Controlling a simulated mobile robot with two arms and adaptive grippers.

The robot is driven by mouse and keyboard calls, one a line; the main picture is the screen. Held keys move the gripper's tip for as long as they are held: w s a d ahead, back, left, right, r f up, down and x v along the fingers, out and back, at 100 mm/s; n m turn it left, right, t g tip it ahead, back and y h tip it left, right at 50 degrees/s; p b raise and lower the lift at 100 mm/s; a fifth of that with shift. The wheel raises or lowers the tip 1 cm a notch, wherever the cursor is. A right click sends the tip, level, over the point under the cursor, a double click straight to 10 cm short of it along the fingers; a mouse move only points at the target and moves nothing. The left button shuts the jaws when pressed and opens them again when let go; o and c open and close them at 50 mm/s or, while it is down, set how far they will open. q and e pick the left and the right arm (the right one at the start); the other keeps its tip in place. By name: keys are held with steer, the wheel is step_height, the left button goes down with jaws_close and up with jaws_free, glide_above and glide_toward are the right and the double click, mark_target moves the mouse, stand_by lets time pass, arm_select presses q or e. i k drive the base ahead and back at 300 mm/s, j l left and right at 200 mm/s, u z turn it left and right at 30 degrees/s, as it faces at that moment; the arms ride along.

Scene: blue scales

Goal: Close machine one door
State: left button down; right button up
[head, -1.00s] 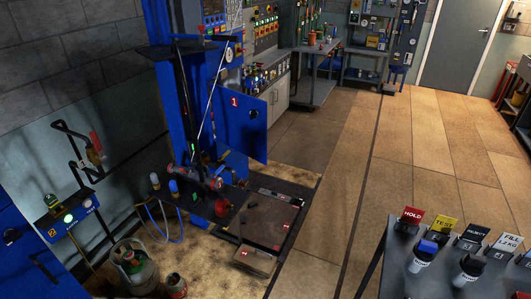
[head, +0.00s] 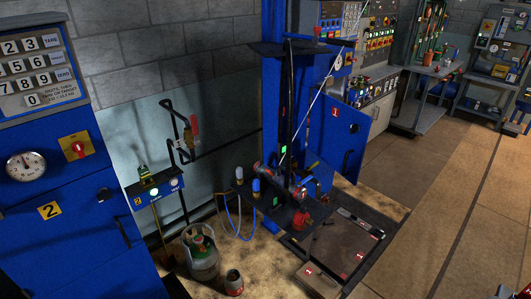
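Machine one is a blue column machine (head: 270,85) with black shelves, right of centre. The door stands swung open on the machine's right side, over the floor. The lower shelf (head: 265,200) holds hoses, valves and a red fitting, and in front lies a flat weighing platform (head: 345,247). Neither of my grippers is in view.
Blue machine two (head: 80,225) with a keypad and a gauge fills the left edge. Cabinets (head: 383,105) stand behind. Floor on the right is clear.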

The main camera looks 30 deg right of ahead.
mark_target(330, 138)
steer(key=l+u, duration=0.15)
steer(key=u, duration=0.3)
steer(key=i+l+u, duration=0.1)
steer(key=u, duration=0.35)
steer(key=l+u, duration=0.2)
steer(key=u, duration=0.25)
steer(key=l+u, duration=0.25)
steer(key=l, duration=0.3)
steer(key=l+u, duration=0.25)
steer(key=l, duration=0.35)
steer(key=l+z, duration=0.3)
steer(key=z, duration=0.7)
steer(key=i+l+z, duration=0.1)
steer(key=z, duration=1.2)
steer(key=i, duration=0.05)
